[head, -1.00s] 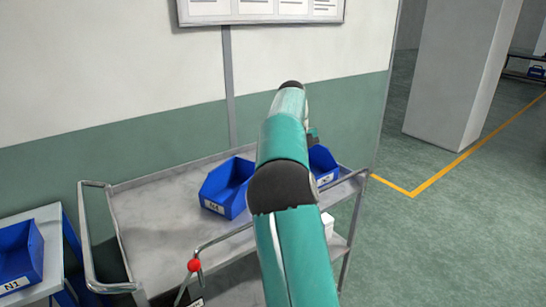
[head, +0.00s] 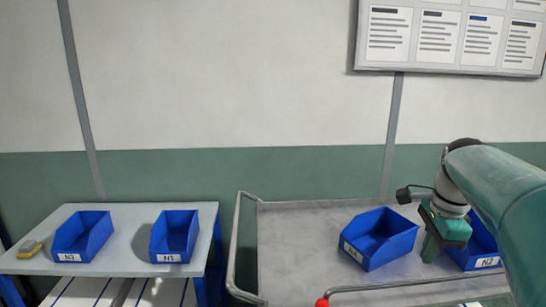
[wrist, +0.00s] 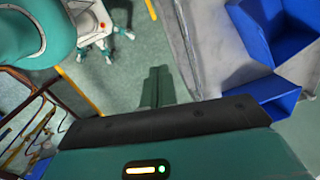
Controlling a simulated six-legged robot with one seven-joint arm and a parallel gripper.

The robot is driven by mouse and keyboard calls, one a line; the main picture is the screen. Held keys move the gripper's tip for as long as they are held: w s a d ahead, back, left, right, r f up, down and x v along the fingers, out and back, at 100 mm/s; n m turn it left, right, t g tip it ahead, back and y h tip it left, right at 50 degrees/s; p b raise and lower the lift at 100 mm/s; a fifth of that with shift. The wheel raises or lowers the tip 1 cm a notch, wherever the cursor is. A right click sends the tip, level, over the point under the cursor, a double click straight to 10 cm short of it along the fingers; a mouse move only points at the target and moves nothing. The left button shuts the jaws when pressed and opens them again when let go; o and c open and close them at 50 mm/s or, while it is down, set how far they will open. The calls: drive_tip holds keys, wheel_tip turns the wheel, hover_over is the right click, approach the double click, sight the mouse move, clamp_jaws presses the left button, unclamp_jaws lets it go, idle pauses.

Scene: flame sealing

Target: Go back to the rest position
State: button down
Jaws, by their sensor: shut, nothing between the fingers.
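My gripper (head: 431,252) is at the right of the head view, over the grey trolley between two blue bins. Its fingers point down and are shut with nothing between them. In the wrist view the closed green fingers (wrist: 155,86) show against the green floor. The left trolley bin (head: 378,242) sits beside the gripper. The other trolley bin, labelled N2 (head: 478,247), is partly hidden behind my gripper and arm. I cannot tell whether the gripper touches either bin.
The trolley (head: 300,235) has raised metal rails and a red knob (head: 322,302). A grey table (head: 128,225) at left holds bins N3 (head: 83,238) and N1 (head: 175,238) and a small yellow-grey object (head: 30,249). A wall stands behind, with a notice board (head: 450,38).

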drive_tip(key=s+a+f+n+t, duration=0.2)
drive_tip(key=s+a+f+n, duration=0.1)
drive_tip(key=s+a+n, duration=0.4)
drive_tip(key=s+a+f+n+t, duration=0.2)
drive_tip(key=s+a+f+n, duration=0.2)
drive_tip(key=s+a+n, duration=0.4)
drive_tip(key=a+n, duration=0.2)
drive_tip(key=n, duration=0.2)
drive_tip(key=shift+s+a, duration=0.2)
drive_tip(key=shift+a, duration=0.15)
drive_tip(key=shift+f, duration=0.1)
